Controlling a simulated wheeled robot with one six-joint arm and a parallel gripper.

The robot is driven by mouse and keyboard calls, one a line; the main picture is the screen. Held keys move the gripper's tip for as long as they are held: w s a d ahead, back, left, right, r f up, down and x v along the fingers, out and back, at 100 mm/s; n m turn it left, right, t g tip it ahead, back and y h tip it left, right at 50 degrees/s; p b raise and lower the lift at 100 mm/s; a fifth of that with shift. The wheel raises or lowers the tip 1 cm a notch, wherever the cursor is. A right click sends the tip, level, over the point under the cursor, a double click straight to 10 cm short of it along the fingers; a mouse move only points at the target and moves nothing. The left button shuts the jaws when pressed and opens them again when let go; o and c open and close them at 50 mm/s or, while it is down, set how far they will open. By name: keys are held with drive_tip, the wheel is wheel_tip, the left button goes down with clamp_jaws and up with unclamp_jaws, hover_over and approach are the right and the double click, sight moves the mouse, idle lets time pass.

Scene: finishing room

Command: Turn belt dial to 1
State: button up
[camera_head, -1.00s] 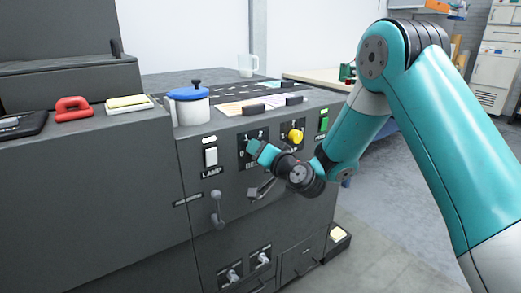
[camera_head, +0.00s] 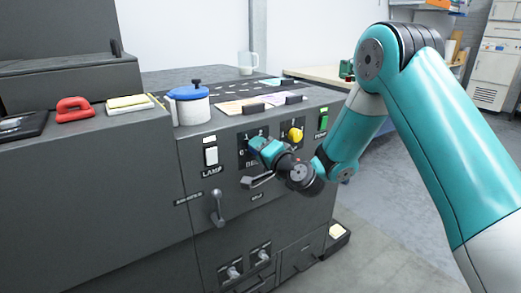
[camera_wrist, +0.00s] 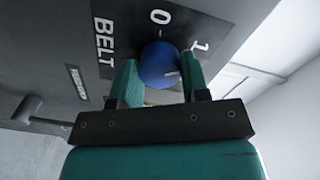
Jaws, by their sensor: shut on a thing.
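The belt dial is a round blue knob (camera_wrist: 160,66) on a black plate (camera_wrist: 118,50) lettered BELT, with the figures 0 and 1 beside it. In the wrist view my gripper (camera_wrist: 160,78) has one green finger on each side of the knob and is shut on it.
A white lamp switch (camera_head: 211,156) is left of the gripper, with a grey lever (camera_head: 217,208) below it. A yellow knob (camera_head: 296,134) and a green switch (camera_head: 323,121) are to the right. A blue-lidded pot (camera_head: 188,105) stands on the machine top.

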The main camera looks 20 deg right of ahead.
drive_tip(key=shift+d, duration=0.1)
drive_tip(key=o, duration=0.9)
drive_tip(key=shift+b+v, duration=8.65)
drive_tip(key=shift+b, duration=0.85)
drive_tip(key=shift+s+a, duration=0.1)
drive_tip(key=shift+a, duration=0.1)
